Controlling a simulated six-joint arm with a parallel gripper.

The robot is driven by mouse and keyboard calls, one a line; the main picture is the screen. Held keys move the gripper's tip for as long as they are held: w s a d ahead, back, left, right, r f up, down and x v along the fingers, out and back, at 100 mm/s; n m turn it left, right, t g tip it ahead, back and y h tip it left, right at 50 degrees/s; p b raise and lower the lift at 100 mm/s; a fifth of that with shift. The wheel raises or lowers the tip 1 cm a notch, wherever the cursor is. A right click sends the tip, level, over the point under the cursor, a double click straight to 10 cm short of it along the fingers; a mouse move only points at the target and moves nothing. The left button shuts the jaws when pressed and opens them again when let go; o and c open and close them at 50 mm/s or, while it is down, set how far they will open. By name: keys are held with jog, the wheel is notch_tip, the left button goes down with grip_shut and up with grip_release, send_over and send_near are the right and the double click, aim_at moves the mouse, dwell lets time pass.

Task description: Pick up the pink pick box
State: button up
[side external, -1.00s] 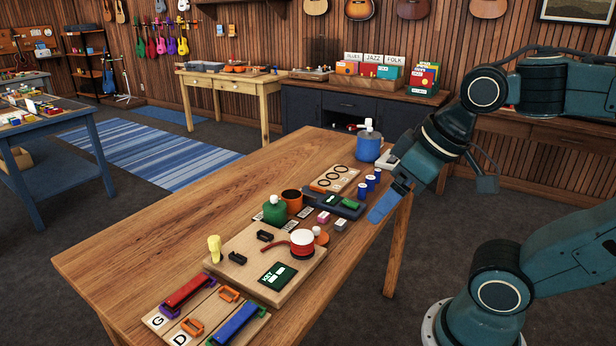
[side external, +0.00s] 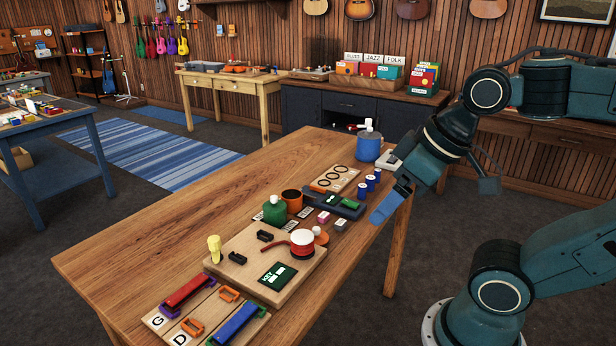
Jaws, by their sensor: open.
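The pink pick box (side external: 323,217) is a small block on the wooden table, in the middle of the row of small items. It lies next to a small grey box (side external: 341,224) and in front of a dark tray. My gripper (side external: 378,218) is above the table's right edge, to the right of the pink box and apart from it. Its blue fingers point down and to the left. It holds nothing that I can see; the gap between the fingers is hard to make out from this side.
A dark tray with a green block (side external: 351,204) lies behind the pink box. Blue cylinders (side external: 370,183) stand close to my gripper. The table's left part is clear.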

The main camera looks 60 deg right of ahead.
jog(key=c, duration=0.8)
jog(key=shift+o, duration=0.2)
